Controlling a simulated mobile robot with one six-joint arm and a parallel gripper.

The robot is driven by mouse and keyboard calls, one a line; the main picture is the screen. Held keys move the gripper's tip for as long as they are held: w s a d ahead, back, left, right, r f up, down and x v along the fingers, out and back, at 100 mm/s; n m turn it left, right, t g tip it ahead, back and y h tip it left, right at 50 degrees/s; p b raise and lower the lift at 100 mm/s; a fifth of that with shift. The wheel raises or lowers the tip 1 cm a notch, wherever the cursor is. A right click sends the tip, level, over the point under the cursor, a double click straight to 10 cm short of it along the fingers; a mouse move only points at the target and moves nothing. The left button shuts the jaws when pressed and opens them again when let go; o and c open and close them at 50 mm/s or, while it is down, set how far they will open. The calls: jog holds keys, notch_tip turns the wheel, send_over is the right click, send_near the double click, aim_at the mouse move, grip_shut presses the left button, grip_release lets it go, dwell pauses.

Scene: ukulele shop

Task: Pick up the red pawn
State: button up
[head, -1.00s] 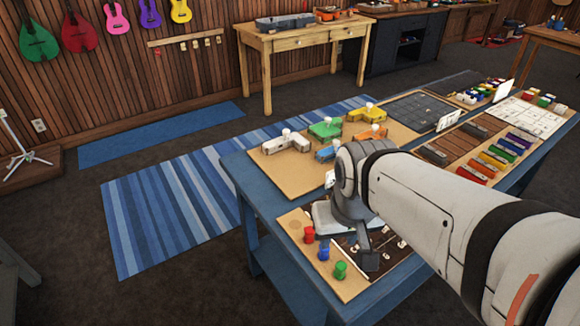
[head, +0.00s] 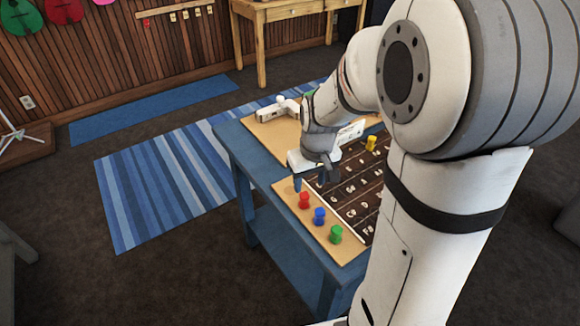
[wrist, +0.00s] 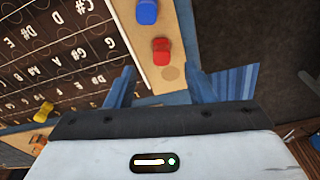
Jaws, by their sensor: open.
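The red pawn (head: 304,200) stands upright on the tan strip of the game board, first in a row with the blue pawn (head: 319,216) and the green pawn (head: 336,234). In the wrist view the red pawn (wrist: 161,51) is ahead of my fingers and a little right of the board's dark edge. My gripper (head: 312,180) is open and empty, just behind and above the red pawn in the head view. In the wrist view my gripper (wrist: 160,88) has its two blue fingers spread wide, with bare tan board between them. The red pawn is not touched.
The dark lettered board (head: 352,190) lies right of the pawns, with a yellow pawn (head: 371,143) on its far part. A white piece (head: 277,109) stands on a tan board behind. The blue table's (head: 240,160) left edge is close to the pawns. My arm hides the table's right side.

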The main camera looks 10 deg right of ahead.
aim_at(305, 196)
jog(key=shift+w+f, duration=0.3)
jog(key=shift+f, duration=0.2)
jog(key=shift+w+f, duration=0.25)
jog(key=shift+f, duration=0.25)
jog(key=f, duration=0.7)
jog(key=shift+w+a+f, duration=0.1)
jog(key=shift+w+a, duration=0.15)
jog(key=shift+w, duration=0.15)
jog(key=shift+c, duration=0.6)
jog(key=c, duration=0.9)
